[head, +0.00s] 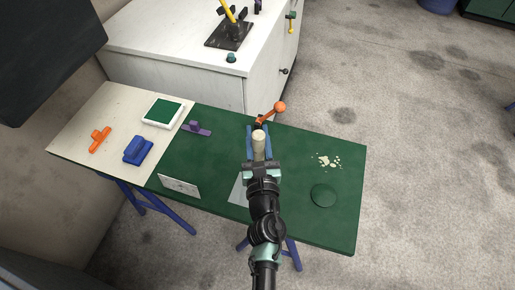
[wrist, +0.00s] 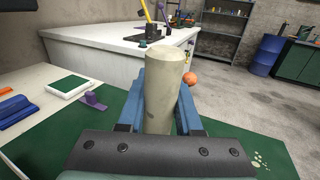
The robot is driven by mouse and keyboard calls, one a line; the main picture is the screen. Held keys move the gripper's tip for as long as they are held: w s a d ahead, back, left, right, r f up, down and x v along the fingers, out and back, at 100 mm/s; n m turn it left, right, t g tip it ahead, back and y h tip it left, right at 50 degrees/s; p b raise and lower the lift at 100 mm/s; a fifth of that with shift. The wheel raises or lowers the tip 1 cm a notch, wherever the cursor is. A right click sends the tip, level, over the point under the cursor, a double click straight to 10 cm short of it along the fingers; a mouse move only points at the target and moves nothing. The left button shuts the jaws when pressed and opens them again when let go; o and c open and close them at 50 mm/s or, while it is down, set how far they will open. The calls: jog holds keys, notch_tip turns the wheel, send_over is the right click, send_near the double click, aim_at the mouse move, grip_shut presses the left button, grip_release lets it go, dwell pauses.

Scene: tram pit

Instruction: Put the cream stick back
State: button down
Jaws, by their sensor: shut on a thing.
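The cream stick (head: 259,147) is a pale, thick rod. My gripper (head: 259,150) is shut on it above the middle of the green-topped table. In the wrist view the cream stick (wrist: 165,93) stands lengthwise between the two blue fingers of my gripper (wrist: 164,105), its rounded end pointing away from me. I cannot tell how high it is above the table. The lower part of the stick is hidden behind the dark gripper plate.
The table (head: 230,130) holds an orange tool (head: 99,140), a blue block (head: 138,151), a green-topped pad (head: 163,112), a purple piece (head: 197,128), a white card (head: 180,187), a green disc (head: 323,195) and pale crumbs (head: 328,161). An orange-knobbed lever (head: 279,107) stands just beyond my gripper. A white cabinet (head: 180,45) stands behind.

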jog(key=shift+f+b, duration=1.3)
jog(key=shift+f, duration=0.7)
jog(key=c, duration=0.6)
grip_release()
jog(key=shift+f, duration=0.1)
jog(key=s+d+b, duration=0.1)
jog(key=s, duration=1.2)
jog(key=shift+f+b, duration=0.25)
jog(key=shift+b, duration=0.15)
jog(key=shift+d, duration=0.1)
